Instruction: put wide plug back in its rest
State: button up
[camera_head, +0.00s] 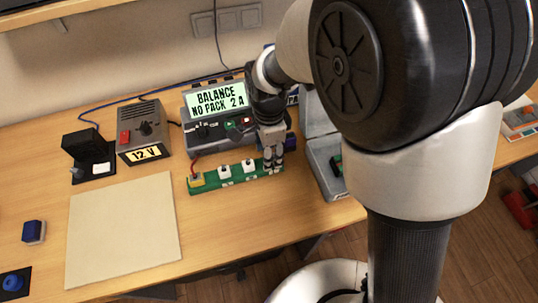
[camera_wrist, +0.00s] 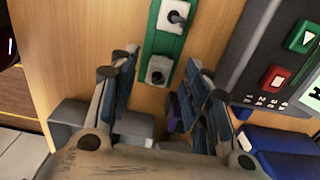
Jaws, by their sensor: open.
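A green strip (camera_head: 236,177) lies on the bench in front of the balance charger. It bears a yellow block (camera_head: 196,181) at its left end, with a red lead, and white blocks (camera_head: 224,171) along it. My gripper (camera_head: 271,168) points down at the strip's right end. In the wrist view my gripper (camera_wrist: 162,60) is open, its fingers on either side of a pale block (camera_wrist: 157,72) on the green strip. Another pale block (camera_wrist: 173,15) with a grey stub sits farther along. A purple piece (camera_wrist: 176,108) is partly hidden by one finger. I cannot tell which piece is the wide plug.
The charger (camera_head: 217,99) reads "BALANCE NO PACK 2 A". A 12 V supply (camera_head: 144,130) and a black stand (camera_head: 88,152) stand left. An open grey case (camera_head: 324,158) is right of my gripper. A bare beige mat (camera_head: 123,232) and a blue block (camera_head: 33,232) lie at front left.

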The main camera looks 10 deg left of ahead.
notch_tip(320, 180, up, 9)
jog(key=shift+r, duration=0.2)
jog(key=shift+d, duration=0.1)
dwell(0.4)
jog(key=s+d+r+n+t, duration=0.2)
jog(key=s+d+r+n, duration=0.25)
jog(key=d, duration=0.45)
jog(key=s+d+r+n+t, duration=0.1)
jog(key=s+d+r+n, duration=0.2)
jog(key=d+r, duration=0.45)
jog(key=s+d+f+n+t, duration=0.1)
jog(key=s+d+f+n, duration=0.1)
jog(key=s+d+n, duration=0.2)
jog(key=s+d, duration=0.3)
jog(key=shift+d+t, duration=0.3)
jog(key=shift+d, duration=0.1)
jog(key=shift+c, duration=0.5)
